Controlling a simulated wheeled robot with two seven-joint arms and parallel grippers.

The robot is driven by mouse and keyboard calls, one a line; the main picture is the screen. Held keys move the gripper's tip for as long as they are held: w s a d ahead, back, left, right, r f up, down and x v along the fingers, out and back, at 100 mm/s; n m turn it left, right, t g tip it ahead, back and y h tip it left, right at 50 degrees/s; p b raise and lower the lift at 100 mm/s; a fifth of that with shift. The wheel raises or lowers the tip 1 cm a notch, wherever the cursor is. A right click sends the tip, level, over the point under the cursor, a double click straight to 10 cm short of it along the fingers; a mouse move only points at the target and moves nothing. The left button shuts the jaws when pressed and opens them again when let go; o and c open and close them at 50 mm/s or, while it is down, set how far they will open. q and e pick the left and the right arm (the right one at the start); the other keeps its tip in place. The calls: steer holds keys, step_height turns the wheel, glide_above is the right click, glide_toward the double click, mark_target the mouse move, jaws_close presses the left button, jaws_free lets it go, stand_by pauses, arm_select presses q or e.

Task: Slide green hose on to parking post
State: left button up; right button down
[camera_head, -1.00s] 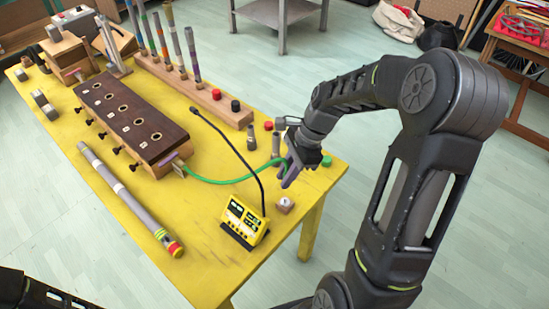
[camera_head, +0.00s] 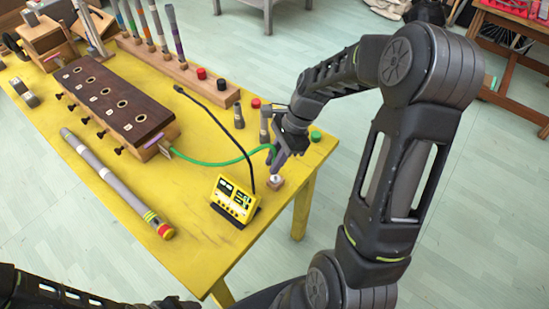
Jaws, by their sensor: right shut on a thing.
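The green hose (camera_head: 215,163) runs from the end of the dark wooden box with round holes (camera_head: 115,100) in a curve over the yellow table to my right gripper (camera_head: 276,163). The right gripper is shut on the hose near its free end, pointing down. A small wooden block with a pale round top (camera_head: 276,183), which looks like the parking post, stands just below the fingertips near the table's right edge. The fingers hide the hose tip, so I cannot tell whether it touches the post. My left gripper is out of view.
A yellow meter (camera_head: 234,198) with a black gooseneck stands left of the post. Grey cylinders (camera_head: 239,117), red and green caps (camera_head: 316,136) and a wooden rack of tubes (camera_head: 200,85) lie behind. A long grey tube (camera_head: 115,182) lies at front left.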

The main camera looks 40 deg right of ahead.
mark_target(274, 176)
steer(key=shift+f+b, duration=0.35)
steer(key=shift+f, duration=0.5)
steer(key=shift+p, duration=0.55)
stand_by(1.1)
steer(key=shift+f+b, duration=0.85)
steer(key=shift+f, duration=0.6)
steer(key=c, duration=1.3)
jaws_free()
steer(key=shift+o, duration=0.2)
steer(key=v, duration=0.8)
steer(key=shift+f, duration=0.1)
